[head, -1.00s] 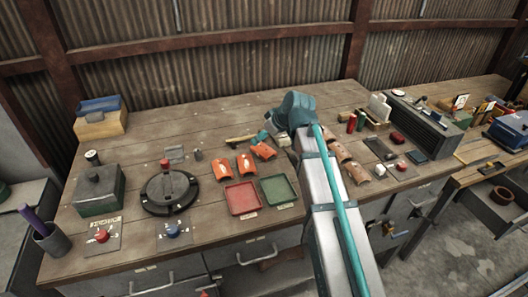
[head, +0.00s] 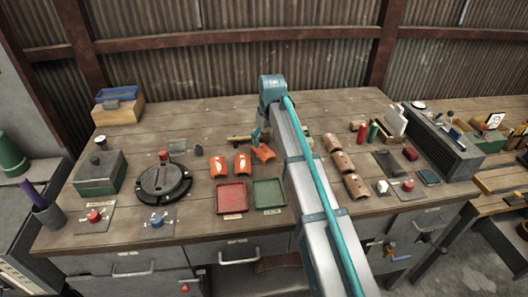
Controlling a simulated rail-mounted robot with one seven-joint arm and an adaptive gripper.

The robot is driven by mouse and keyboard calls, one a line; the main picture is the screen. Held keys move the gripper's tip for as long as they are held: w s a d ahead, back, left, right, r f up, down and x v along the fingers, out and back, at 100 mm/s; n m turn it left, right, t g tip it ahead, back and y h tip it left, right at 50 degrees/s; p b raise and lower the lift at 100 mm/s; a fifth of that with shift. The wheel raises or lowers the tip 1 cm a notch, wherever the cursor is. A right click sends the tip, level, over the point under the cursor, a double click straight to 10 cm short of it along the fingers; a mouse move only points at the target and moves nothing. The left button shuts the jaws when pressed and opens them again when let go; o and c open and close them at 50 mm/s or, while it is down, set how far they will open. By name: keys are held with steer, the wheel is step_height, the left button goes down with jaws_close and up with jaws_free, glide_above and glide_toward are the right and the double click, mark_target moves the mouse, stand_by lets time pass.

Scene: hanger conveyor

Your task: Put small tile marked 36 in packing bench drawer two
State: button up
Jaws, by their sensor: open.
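Several small curved tiles lie on the wooden bench (head: 200,215). Three are orange with pale marks: a left one (head: 219,166), a middle one (head: 242,163) and a right one (head: 264,153). Brown ones (head: 343,162) lie right of my arm. The numbers are too small to read, so I cannot tell which is 36. My gripper (head: 257,135) is open, partly hidden behind my arm, just above or beside the right orange tile. Bench-front drawers, one at left (head: 133,262) and one at centre (head: 240,250), look shut; I cannot tell which is two.
A red tray (head: 232,210) and a green tray (head: 269,207) sit in front of the orange tiles. A black round turntable (head: 164,197), a green box (head: 99,187) and button panels stand left. A grey cabinet (head: 440,148) and small items crowd the right. The back middle is mostly clear.

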mark_target(264, 150)
steer(key=shift+w+a+f+p, duration=0.1)
steer(key=shift+w+f+p, duration=0.15)
steer(key=shift+f, duration=0.8)
steer(key=shift+w+a+f+p, duration=0.15)
steer(key=shift+f+p, duration=0.25)
steer(key=shift+f, duration=0.65)
steer(key=shift+w+a+f+p, duration=0.15)
steer(key=shift+f+p, duration=0.15)
steer(key=shift+f, duration=0.75)
steer(key=c, duration=1.1)
steer(key=shift+d, duration=0.1)
steer(key=shift+r, duration=0.15)
